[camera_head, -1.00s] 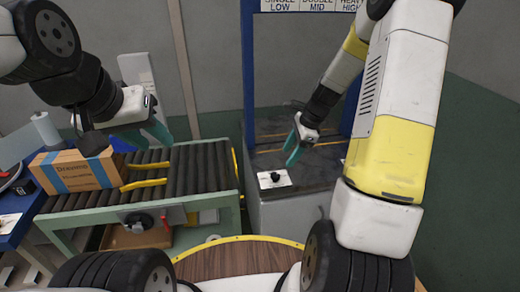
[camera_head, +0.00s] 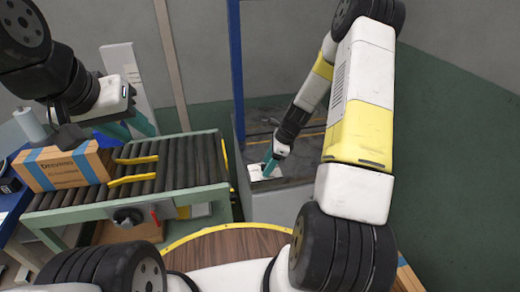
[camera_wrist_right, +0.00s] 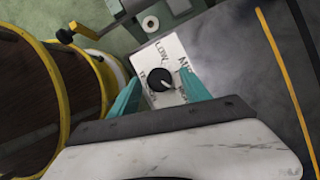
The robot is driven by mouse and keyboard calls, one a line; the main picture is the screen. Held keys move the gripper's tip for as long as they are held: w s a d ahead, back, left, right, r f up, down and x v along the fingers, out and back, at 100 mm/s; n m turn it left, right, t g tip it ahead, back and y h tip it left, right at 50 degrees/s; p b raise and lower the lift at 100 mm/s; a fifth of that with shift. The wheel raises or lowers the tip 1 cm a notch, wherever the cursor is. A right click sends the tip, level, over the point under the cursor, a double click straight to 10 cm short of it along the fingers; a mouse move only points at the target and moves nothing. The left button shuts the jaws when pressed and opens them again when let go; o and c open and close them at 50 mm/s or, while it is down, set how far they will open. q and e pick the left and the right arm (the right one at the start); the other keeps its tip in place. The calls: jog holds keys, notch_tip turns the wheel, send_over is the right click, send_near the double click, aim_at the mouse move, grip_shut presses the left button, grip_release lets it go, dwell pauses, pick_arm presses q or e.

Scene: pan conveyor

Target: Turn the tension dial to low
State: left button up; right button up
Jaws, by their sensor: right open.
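The tension dial is a black round knob (camera_wrist_right: 161,79) on a white plate (camera_wrist_right: 178,58) with lettering, "LOW" readable on it in the right wrist view. In the head view the plate (camera_head: 258,172) lies on the grey machine top, and my right gripper (camera_head: 271,163) covers the knob. My right gripper (camera_wrist_right: 160,95) is open, its teal fingers on either side of the knob, apart from it as far as I can see. My left gripper (camera_head: 130,128) hangs above the roller conveyor, away from the dial; its finger gap is unclear.
The roller conveyor (camera_head: 180,165) with yellow guides stands to the left. A cardboard box (camera_head: 63,168) with blue tape sits at its left end. A round wooden table (camera_head: 228,247) with a yellow rim is in front. A blue post (camera_head: 236,70) rises by the machine.

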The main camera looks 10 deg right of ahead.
jog(key=shift+c, duration=0.4)
grip_shut()
jog(key=shift+w+n, duration=0.1)
jog(key=shift+n, duration=0.3)
jog(key=n+g, duration=0.2)
jog(key=n, duration=0.2)
jog(key=shift+w+n, duration=0.15)
jog(key=shift+n, duration=0.25)
jog(key=n+g, duration=0.1)
jog(key=n, duration=0.2)
jog(key=n+g+h, duration=0.1)
jog(key=n, duration=0.2)
jog(key=shift+w+a, duration=0.15)
jog(key=shift+w, duration=0.05)
jog(key=n+h, duration=0.1)
jog(key=n, duration=0.2)
jog(key=n+g+h, duration=0.1)
jog(key=n, duration=0.2)
jog(key=shift+w+a+n, duration=0.1)
jog(key=shift+a+n, duration=0.1)
jog(key=shift+n, duration=0.1)
jog(key=n+h, duration=0.1)
jog(key=n, duration=0.1)
jog(key=n+h, duration=0.1)
jog(key=n, duration=0.2)
jog(key=shift+a+n, duration=0.2)
jog(key=shift+n, duration=0.1)
jog(key=shift+h, duration=0.3)
